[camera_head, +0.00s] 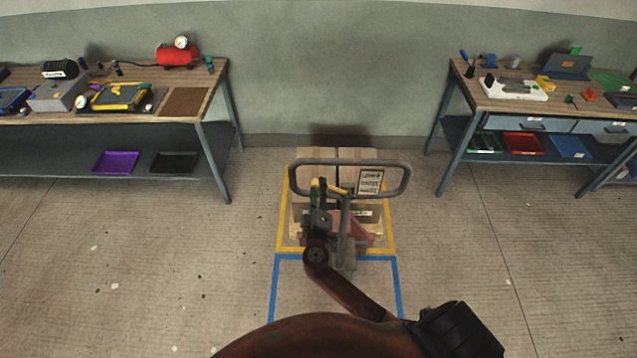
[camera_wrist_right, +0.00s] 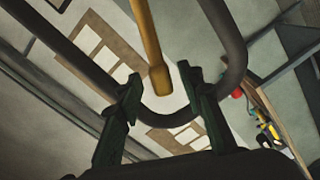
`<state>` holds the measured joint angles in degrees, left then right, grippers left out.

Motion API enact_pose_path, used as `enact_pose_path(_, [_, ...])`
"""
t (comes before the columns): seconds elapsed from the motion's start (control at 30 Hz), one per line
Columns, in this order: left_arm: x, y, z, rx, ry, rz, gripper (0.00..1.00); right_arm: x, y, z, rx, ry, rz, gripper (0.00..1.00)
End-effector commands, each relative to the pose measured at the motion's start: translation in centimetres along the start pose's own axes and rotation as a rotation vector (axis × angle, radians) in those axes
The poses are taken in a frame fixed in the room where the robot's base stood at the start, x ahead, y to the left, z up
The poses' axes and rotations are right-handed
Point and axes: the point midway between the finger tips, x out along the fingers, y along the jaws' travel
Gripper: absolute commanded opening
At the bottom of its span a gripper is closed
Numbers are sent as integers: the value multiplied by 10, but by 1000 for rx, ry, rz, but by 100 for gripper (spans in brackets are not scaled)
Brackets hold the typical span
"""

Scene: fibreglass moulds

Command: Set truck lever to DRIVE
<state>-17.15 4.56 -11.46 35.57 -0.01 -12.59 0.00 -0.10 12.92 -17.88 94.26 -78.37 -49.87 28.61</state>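The pallet truck's grey loop handle (camera_head: 405,180) stands in the middle of the head view, with a small printed sign (camera_head: 370,182) on it. The yellow lever (camera_head: 331,188) shows inside the loop, partly behind my gripper. My right gripper (camera_head: 318,187) is at the left part of the loop, by the lever. In the right wrist view the yellow lever (camera_wrist_right: 152,45) points down, its tip between the two dark fingertips (camera_wrist_right: 162,88). The fingers are apart, with gaps beside the lever. The truck's red body (camera_head: 352,226) is partly hidden by my arm. My left gripper is out of view.
Cardboard boxes (camera_head: 335,155) stand behind the handle, inside a yellow floor outline (camera_head: 284,215). A blue floor outline (camera_head: 272,290) lies nearer. Workbenches stand at left (camera_head: 185,103) and right (camera_head: 465,95). The floor between them and the truck is clear.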

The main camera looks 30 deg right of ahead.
Motion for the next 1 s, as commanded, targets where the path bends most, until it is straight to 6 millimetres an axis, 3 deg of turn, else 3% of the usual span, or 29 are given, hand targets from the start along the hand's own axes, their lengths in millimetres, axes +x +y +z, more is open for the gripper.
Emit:
enact_pose_path(0.2, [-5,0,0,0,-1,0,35,22,0,-1,-1,1,0,35])
enact_pose_path(0.53, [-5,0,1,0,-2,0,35,25,-1,0,0,-1,-2,34])
enact_pose_path(1.0, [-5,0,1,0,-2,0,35,24,-1,0,0,-1,-2,2])
